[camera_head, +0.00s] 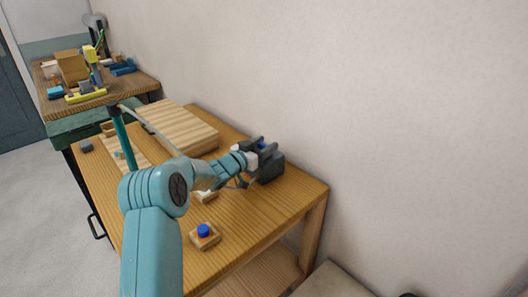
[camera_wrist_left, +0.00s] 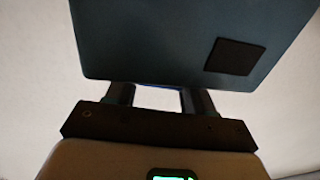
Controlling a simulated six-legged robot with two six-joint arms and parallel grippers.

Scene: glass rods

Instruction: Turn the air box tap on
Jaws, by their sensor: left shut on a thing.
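The air box, a dark grey box (camera_head: 268,168), stands on the wooden table near the wall. A small blue part (camera_head: 263,146), seemingly the tap, shows at its top. My left gripper (camera_head: 254,157) is at the box's left side and top. In the left wrist view the box's dark face (camera_wrist_left: 150,40) fills the top, with a darker square on it. My left gripper (camera_wrist_left: 160,98) has its fingers up against the box's edge, shut on what seems to be the tap. The grasped part is mostly hidden. My right gripper is not in view.
A small wooden block with a blue button (camera_head: 204,231) sits near the table's front edge. A striped wooden board (camera_head: 178,125) lies behind. A second table (camera_head: 140,82) holds several items. The wall is close behind the box. The table's right corner is clear.

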